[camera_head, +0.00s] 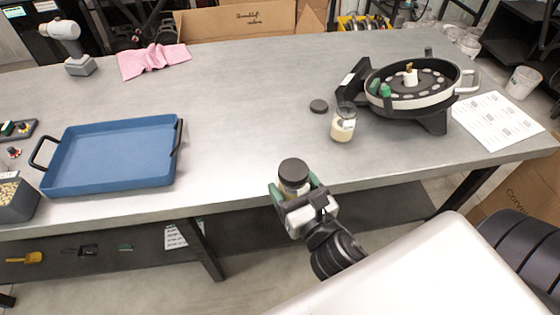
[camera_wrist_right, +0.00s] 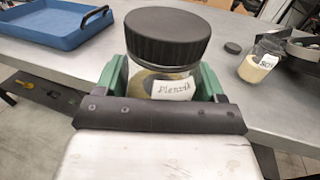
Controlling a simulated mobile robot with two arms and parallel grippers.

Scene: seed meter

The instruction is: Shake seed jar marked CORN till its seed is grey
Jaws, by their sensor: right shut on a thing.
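My right gripper (camera_head: 295,190) is shut on a small glass jar with a black screw lid (camera_head: 293,172), held upright by the table's front edge. In the right wrist view the green fingers (camera_wrist_right: 162,82) grip both sides of the lidded jar (camera_wrist_right: 168,38). Its white label carries a handwritten word that I cannot read surely; I do not see CORN on it. The little of its contents that shows looks dull olive-tan. A second jar (camera_head: 343,127) stands open on the table with pale cream contents and a label, perhaps SOY. My left gripper is out of view.
A loose black lid (camera_head: 319,106) lies beside the open jar. The round seed meter (camera_head: 437,98) and a printed sheet (camera_head: 497,121) are at right. A blue tray (camera_head: 112,158), pink cloth (camera_head: 153,60) and handheld scanner-like device (camera_head: 66,45) are at left. The table's middle is clear.

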